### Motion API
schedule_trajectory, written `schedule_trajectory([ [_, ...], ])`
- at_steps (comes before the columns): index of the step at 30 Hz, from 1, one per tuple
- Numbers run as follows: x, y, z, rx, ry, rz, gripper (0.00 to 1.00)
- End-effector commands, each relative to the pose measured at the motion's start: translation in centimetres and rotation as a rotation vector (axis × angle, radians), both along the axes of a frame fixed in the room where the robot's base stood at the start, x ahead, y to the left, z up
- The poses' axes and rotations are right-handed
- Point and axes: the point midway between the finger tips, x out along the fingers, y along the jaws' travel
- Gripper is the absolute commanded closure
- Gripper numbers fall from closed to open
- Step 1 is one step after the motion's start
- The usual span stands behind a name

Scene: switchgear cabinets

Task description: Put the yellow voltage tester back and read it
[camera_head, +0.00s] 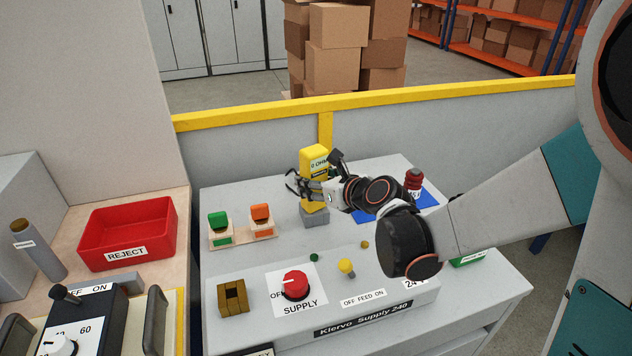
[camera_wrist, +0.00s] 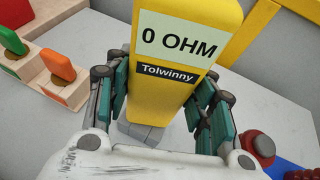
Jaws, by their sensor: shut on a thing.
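The yellow voltage tester (camera_head: 316,160) stands upright at the back of the grey bench. In the wrist view the tester (camera_wrist: 172,98) shows "0 OHM" on its pale display, with "Tolwinny" on a black label below. My gripper (camera_head: 311,187) is shut around its body, with teal finger pads on both sides in the wrist view. The tester's lower end is at a small grey block (camera_head: 315,217), which also shows in the wrist view (camera_wrist: 142,134). The fingers partly hide the body, and I cannot tell whether it is fully seated in the block.
Green and orange blocks on wooden stands (camera_head: 238,228) are left of the tester. A red-topped object (camera_head: 413,180) stands by a blue mat (camera_head: 429,199) on the right. In front are a red SUPPLY knob (camera_head: 295,284) and a yellow FEED knob (camera_head: 346,267). A yellow-topped wall (camera_head: 250,112) runs behind.

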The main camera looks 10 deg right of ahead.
Motion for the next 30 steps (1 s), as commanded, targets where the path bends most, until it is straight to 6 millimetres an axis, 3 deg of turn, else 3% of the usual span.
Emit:
schedule_trajectory([
  [5, 0.0, 0.0, 0.0, 0.0, 0.0, 0.0, 0.82],
  [6, 0.0, 0.0, 0.0, 0.0, 0.0, 0.0, 0.41],
  [8, 0.0, 0.0, 0.0, 0.0, 0.0, 0.0, 0.28],
  [22, -0.4, -0.2, 0.2, 0.0, 0.0, -0.001, 0.27],
  [30, -3.3, -1.9, 1.6, -0.001, 0.0, -0.002, 0.27],
])
